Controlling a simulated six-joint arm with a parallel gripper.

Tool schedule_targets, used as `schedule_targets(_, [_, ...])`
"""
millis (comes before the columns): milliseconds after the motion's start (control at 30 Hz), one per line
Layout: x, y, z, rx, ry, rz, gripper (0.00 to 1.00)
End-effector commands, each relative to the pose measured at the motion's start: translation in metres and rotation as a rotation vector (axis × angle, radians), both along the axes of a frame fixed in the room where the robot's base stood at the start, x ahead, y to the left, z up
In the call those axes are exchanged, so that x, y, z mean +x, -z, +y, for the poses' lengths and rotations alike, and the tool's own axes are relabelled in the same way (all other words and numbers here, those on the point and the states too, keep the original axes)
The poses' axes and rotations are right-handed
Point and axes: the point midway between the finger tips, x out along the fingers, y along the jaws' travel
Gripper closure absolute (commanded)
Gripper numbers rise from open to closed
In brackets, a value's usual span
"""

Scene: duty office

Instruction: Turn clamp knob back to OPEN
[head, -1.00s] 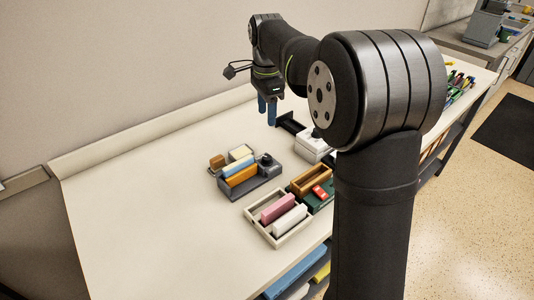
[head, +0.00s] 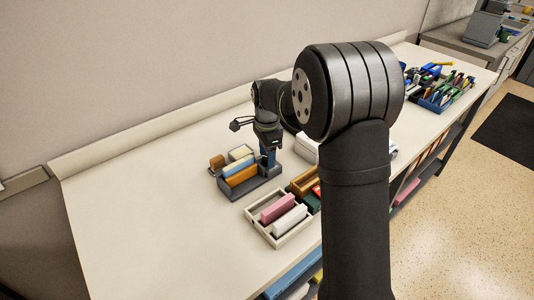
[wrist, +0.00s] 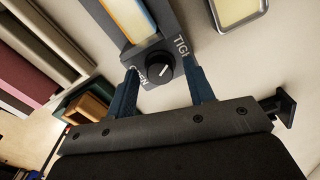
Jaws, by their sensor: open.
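The round black clamp knob (wrist: 160,72) sits on the end of a dark grey clamp block (wrist: 172,20), seen in the wrist view. It carries a white pointer line. Beside it is lettering ending in "EN" on the left, and "TIG" on the right, both partly cut off or hidden. My gripper (wrist: 161,66) is open, one blue finger on each side of the knob, with gaps and no visible contact. In the head view my gripper (head: 268,160) points down over the right end of the grey block (head: 256,190) and hides the knob.
A pale tray (head: 275,238) with pink and white bars stands in front. A white box (head: 306,149) stands behind. The left bench is clear.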

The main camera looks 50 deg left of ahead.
Motion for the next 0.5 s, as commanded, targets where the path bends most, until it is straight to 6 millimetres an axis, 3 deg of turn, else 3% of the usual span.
schedule_targets(167, [0.0000, -0.0001, 0.0001, 0.000, 0.000, 0.000, 0.51])
schedule_targets(400, [0.0001, -0.0004, 0.0002, 0.001, 0.000, 0.000, 0.96])
schedule_targets(500, [0.0001, -0.0005, 0.0003, 0.001, -0.001, 0.000, 0.96])
